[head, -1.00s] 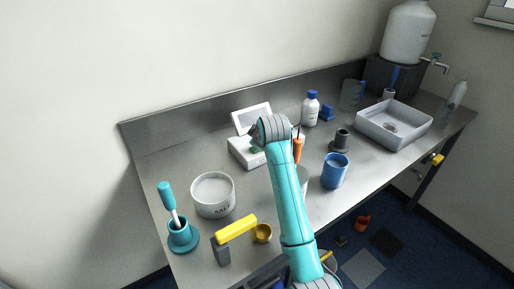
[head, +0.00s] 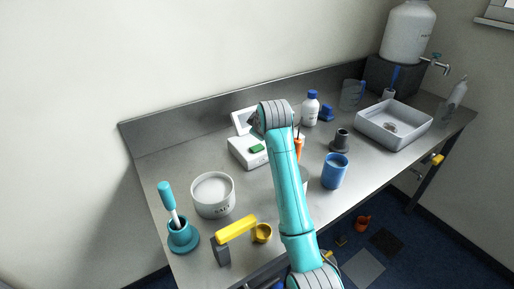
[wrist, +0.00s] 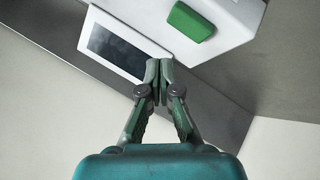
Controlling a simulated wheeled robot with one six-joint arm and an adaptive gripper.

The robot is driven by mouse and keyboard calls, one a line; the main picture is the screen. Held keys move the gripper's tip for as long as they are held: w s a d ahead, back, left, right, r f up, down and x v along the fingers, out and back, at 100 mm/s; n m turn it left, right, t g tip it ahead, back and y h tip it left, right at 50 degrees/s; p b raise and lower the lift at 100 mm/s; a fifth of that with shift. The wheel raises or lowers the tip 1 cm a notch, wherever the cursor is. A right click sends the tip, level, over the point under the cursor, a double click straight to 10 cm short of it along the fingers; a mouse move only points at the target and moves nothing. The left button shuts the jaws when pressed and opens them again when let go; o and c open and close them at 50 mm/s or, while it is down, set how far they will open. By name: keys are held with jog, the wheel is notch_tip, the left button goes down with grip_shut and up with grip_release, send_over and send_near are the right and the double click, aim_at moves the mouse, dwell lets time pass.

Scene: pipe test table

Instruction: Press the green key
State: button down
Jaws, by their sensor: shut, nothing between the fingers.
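The green key (head: 257,149) is on the top of a white device (head: 243,156) near the back of the table. In the wrist view the green key (wrist: 190,22) is at the top, on the white housing, beside the device's dark screen (wrist: 116,52). My gripper (wrist: 159,72) is shut and empty. In the wrist view its fingertips appear near the edge of the screen panel, apart from the key. I cannot tell how high they are above the device. In the head view my arm hides the gripper and part of the screen.
A white tub (head: 213,196), a teal holder with a brush (head: 182,236) and a yellow-handled item (head: 236,229) stand at the left front. A blue cup (head: 335,171), a white bottle (head: 310,108) and a grey basin (head: 394,124) are to the right. An orange tool stands close behind my arm.

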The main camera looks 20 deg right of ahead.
jog(key=shift+r, duration=1.1)
